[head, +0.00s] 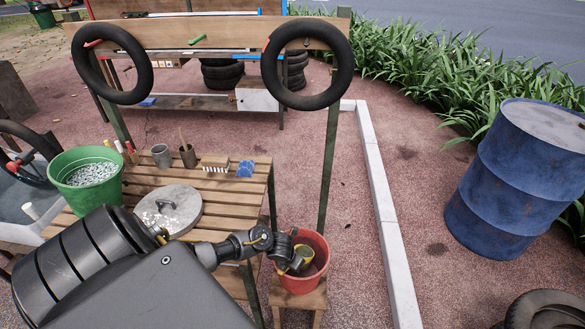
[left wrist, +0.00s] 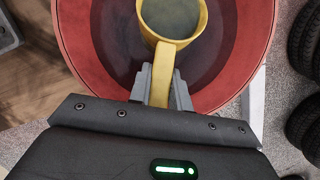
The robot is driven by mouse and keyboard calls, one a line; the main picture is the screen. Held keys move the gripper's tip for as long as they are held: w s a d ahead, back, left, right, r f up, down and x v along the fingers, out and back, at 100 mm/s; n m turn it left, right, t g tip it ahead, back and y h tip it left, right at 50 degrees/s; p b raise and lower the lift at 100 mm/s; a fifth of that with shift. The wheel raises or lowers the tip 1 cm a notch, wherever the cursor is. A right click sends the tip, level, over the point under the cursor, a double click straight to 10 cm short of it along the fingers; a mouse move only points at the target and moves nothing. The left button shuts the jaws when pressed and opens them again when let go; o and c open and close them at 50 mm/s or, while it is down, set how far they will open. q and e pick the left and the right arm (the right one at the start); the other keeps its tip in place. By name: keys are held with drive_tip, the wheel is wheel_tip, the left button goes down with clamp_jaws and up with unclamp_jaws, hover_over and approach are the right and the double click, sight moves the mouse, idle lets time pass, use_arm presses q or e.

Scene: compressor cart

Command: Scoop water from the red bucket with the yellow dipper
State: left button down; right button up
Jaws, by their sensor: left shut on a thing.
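The red bucket (head: 313,280) stands on a small wooden stool in the lower middle of the head view. In the left wrist view the red bucket (left wrist: 105,55) fills the upper part. The yellow dipper (head: 306,253) is at the bucket's mouth. In the left wrist view the dipper (left wrist: 166,50) looks upright, with greyish contents inside its cup. My left gripper (left wrist: 163,85) is shut on the dipper's handle, its fingers on both sides. In the head view my left gripper (head: 288,262) reaches over the bucket's left side. How deep the dipper sits is hard to tell. My right gripper is out of view.
A blue barrel (head: 515,190) stands at the right. Two tyres hang on the rack behind. Paving between the bucket and barrel is mostly clear, crossed by a pale kerb (head: 378,205).

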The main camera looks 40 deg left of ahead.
use_arm(q)
drive_tip(key=shift+s+f+t+b, duration=0.2)
drive_tip(key=shift+s+t+b, duration=0.6)
drive_tip(key=shift+b, duration=0.45)
drive_tip(key=b, duration=0.1)
drive_tip(key=s+t+b, duration=0.1)
drive_tip(key=b, duration=0.1)
drive_tip(key=shift+d, duration=0.2)
drive_tip(key=shift+r+t, duration=0.4)
drive_tip(key=shift+r, duration=0.1)
drive_tip(key=shift+r+t+y, duration=0.3)
drive_tip(key=shift+r+t, duration=0.3)
drive_tip(key=shift+r, duration=1.3)
drive_tip(key=shift+t, duration=0.4)
drive_tip(key=shift+s+r+p, duration=0.1)
drive_tip(key=shift+r+p, duration=2.35)
drive_tip(key=shift+r, duration=1.45)
